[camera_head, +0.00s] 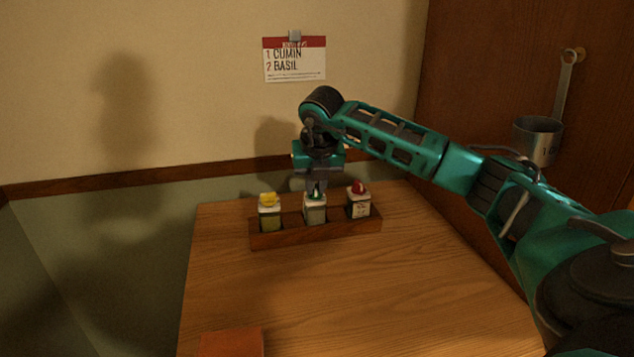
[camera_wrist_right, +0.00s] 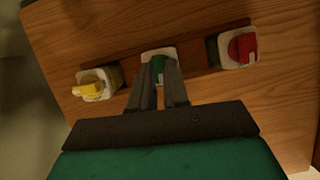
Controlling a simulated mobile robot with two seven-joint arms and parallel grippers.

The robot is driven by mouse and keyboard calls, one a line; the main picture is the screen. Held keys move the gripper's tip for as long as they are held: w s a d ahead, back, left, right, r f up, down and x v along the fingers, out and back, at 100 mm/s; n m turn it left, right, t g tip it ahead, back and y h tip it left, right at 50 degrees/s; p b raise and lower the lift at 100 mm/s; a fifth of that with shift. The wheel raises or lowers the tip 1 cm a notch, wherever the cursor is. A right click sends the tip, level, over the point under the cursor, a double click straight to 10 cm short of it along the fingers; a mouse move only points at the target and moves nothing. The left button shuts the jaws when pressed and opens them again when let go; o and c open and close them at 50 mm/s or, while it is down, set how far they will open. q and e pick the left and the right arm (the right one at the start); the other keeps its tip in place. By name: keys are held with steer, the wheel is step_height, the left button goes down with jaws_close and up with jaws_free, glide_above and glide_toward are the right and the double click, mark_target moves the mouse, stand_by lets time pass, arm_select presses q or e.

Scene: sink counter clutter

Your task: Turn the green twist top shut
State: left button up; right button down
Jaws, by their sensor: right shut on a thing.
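The green twist top (camera_wrist_right: 157,64) sits on the middle jar (camera_head: 315,211) of a wooden rack (camera_head: 315,231). My right gripper (camera_head: 316,191) points down over this jar and is shut on the green top. In the right wrist view its two fingers (camera_wrist_right: 158,80) stand on either side of the top and hide part of it. The middle jar's white upper face shows around the top in that view. My left gripper is not in view.
A jar with a yellow top (camera_head: 268,212) stands left in the rack, and one with a red top (camera_head: 359,201) stands right. An orange-brown object (camera_head: 232,342) lies at the front table edge. A metal cup (camera_head: 538,140) hangs at right.

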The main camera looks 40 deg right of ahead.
steer(key=m, duration=0.2)
steer(key=m+g+h, duration=0.1)
steer(key=m, duration=0.1)
steer(key=shift+w+a+m, duration=0.2)
steer(key=shift+m, duration=0.1)
steer(key=m, duration=0.2)
steer(key=m+g, duration=0.1)
steer(key=shift+w+m+g+h, duration=0.15)
steer(key=shift+m+g+h, duration=0.15)
steer(key=shift+m+h, duration=0.1)
steer(key=m+g, duration=0.1)
steer(key=m, duration=0.3)
steer(key=shift+w+g, duration=0.2)
steer(key=shift+g, duration=0.2)
steer(key=shift+w+m+g+y, duration=0.15)
steer(key=shift+m+g, duration=0.2)
steer(key=shift+m, duration=0.75)
steer(key=shift+m+g+y, duration=0.15)
steer(key=shift+m+g, duration=0.2)
steer(key=shift+m, duration=0.75)
steer(key=c, duration=1.1)
jaws_free()
steer(key=v, duration=1.3)
